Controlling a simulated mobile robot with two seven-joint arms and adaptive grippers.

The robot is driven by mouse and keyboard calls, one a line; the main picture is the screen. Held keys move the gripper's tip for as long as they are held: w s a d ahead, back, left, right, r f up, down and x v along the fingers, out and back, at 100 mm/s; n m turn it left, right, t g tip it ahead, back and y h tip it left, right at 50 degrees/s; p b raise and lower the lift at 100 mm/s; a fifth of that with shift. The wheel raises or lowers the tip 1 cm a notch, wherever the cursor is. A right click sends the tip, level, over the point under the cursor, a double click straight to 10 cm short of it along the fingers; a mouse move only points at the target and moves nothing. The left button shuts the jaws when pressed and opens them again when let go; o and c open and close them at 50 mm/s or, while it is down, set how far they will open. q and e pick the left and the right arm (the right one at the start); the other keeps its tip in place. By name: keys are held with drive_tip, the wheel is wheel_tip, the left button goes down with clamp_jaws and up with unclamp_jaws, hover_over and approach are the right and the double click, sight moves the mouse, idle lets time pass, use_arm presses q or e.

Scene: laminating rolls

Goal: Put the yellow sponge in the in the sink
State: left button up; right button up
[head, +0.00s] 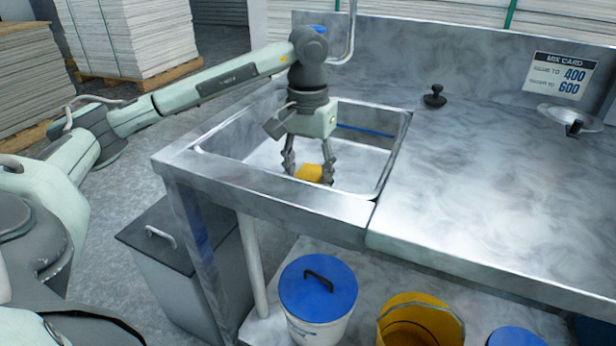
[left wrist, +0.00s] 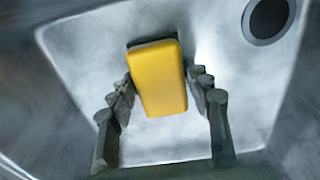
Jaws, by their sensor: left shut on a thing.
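The yellow sponge (head: 309,172) is between the fingers of my left gripper (head: 308,176), which is shut on it. In the head view the gripper points down inside the metal sink (head: 220,149), with the sponge at or below rim height. The left wrist view shows the sponge (left wrist: 158,80) between the two fingers (left wrist: 160,92), over the sink's bottom (left wrist: 165,150). I cannot tell whether the sponge touches the bottom. My right gripper is not in view.
The dark drain (left wrist: 268,18) is at the upper right in the left wrist view. Right of the sink is a mostly clear metal counter (head: 470,190) with a black stopper (head: 434,96). Below are a blue-lidded bucket (head: 318,290) and a yellow bucket (head: 420,322).

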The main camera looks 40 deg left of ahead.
sight(308, 176)
use_arm(q)
drive_tip(key=shift+f, duration=0.2)
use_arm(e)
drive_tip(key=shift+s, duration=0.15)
use_arm(q)
drive_tip(key=o, duration=1.2)
drive_tip(key=shift+r, duration=0.1)
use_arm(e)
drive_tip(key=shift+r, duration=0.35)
use_arm(q)
drive_tip(key=shift+r, duration=0.3)
wheel_tip(308, 176, up, 7)
drive_tip(key=shift+p, duration=0.3)
drive_tip(key=shift+r+p, duration=0.85)
drive_tip(key=shift+r, duration=1.45)
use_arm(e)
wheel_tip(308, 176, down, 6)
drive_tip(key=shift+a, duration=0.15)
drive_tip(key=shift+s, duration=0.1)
